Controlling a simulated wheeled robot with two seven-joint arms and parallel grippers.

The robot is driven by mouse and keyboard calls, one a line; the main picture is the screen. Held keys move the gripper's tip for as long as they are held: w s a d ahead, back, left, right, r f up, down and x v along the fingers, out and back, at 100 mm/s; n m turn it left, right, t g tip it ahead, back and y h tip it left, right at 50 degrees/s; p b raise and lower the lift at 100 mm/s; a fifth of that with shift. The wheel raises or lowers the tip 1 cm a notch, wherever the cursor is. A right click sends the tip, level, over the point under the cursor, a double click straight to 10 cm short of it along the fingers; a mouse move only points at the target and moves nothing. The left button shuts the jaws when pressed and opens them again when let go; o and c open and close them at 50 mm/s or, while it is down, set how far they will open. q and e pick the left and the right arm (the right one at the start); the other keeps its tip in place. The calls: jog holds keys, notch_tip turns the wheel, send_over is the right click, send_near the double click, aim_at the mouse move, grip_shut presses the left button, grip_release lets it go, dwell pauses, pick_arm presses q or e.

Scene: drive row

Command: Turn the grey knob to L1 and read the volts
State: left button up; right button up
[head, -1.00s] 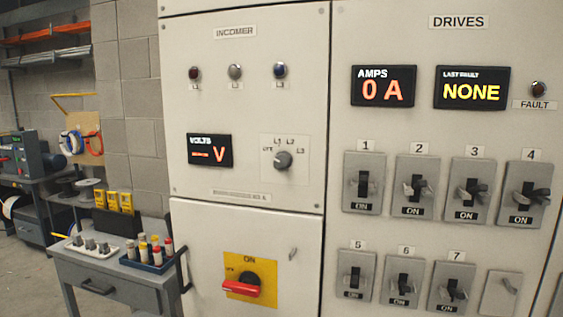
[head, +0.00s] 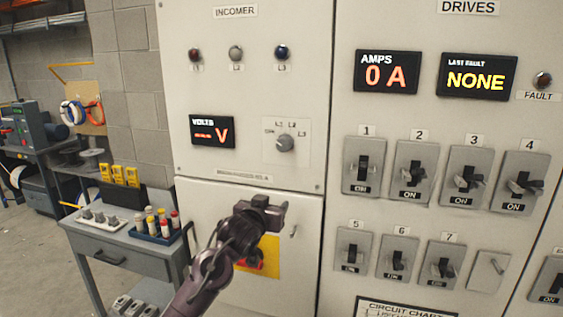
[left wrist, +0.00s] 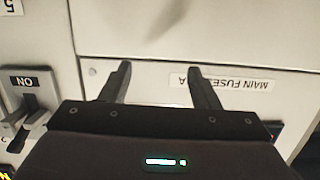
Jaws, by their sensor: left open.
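The grey knob (head: 285,143) sits on a white plate on the INCOMER panel in the head view, with OFF, L1, L2 and L3 printed around it. Its pointer direction is too small to tell. The VOLTS display (head: 213,132) to its left shows red dashes and a V. My left gripper (head: 268,207) is below the knob, in front of the lower door, apart from the knob. In the left wrist view its two fingers (left wrist: 160,80) are spread with nothing between them. My right gripper is not in view.
Behind my left arm is a red rotary handle on a yellow plate (head: 268,258). Several drive switches (head: 364,167) fill the panel on the right. A grey cart (head: 130,262) with fuses and meters stands at left. A small latch (head: 293,231) is on the lower door.

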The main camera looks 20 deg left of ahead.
pick_arm(q)
jog(key=t, duration=0.2)
send_near(282, 146)
jog(key=w, duration=0.2)
jog(key=w+p, duration=0.3)
jog(key=w, duration=0.2)
jog(key=shift+w+r, duration=0.1)
jog(key=shift+w, duration=0.25)
jog(key=shift+w+p, duration=0.5)
jog(key=shift+w, duration=0.35)
jog(key=c, duration=1)
